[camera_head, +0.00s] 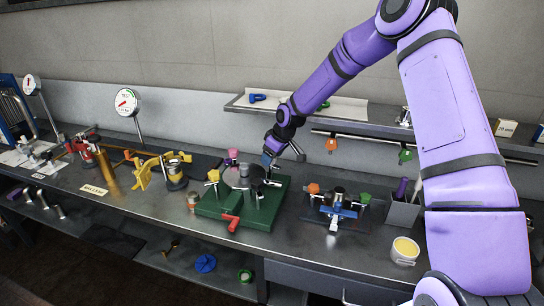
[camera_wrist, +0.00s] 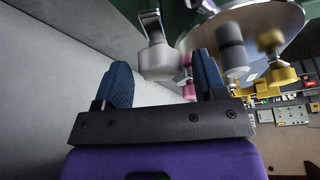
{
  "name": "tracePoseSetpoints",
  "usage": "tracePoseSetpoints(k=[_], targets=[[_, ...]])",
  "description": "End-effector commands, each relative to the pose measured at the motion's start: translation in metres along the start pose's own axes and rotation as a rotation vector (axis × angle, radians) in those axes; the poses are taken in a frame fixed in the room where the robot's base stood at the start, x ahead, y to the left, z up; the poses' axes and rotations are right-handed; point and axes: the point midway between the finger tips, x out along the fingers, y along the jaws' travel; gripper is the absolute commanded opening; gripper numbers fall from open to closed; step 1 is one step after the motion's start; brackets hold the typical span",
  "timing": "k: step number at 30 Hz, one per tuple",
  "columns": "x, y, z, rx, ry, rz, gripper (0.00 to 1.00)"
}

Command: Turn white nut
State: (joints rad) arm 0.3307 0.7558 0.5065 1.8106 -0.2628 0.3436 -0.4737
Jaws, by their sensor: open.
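The white nut (camera_wrist: 158,62) shows in the wrist view as a pale rounded knob with a metal bar above it. The fingers are apart, and I cannot tell whether either one touches the nut. In the head view my gripper (camera_head: 267,160) is over the back of the green base (camera_head: 259,215), behind the round metal disc. The white nut is hidden or too small to make out there.
A pink nut (camera_head: 232,153) and a yellow nut (camera_head: 213,176) stand by the disc. A red handle (camera_head: 230,221) sticks out in front. A blue clamp fixture (camera_head: 338,208) stands to the right.

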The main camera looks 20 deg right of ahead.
Motion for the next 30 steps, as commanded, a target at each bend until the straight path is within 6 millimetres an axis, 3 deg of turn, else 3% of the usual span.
tracePoseSetpoints(k=[7, 15, 21, 30], targets=[[-0.033, 0.001, 0.000, 0.001, 0.002, 0.004, 0.65], [-0.052, 0.001, 0.057, 0.005, -0.002, 0.001, 0.65], [-0.065, 0.001, 0.089, 0.003, -0.002, 0.000, 0.65], [-0.074, 0.001, 0.110, 0.000, 0.000, 0.001, 0.65]])
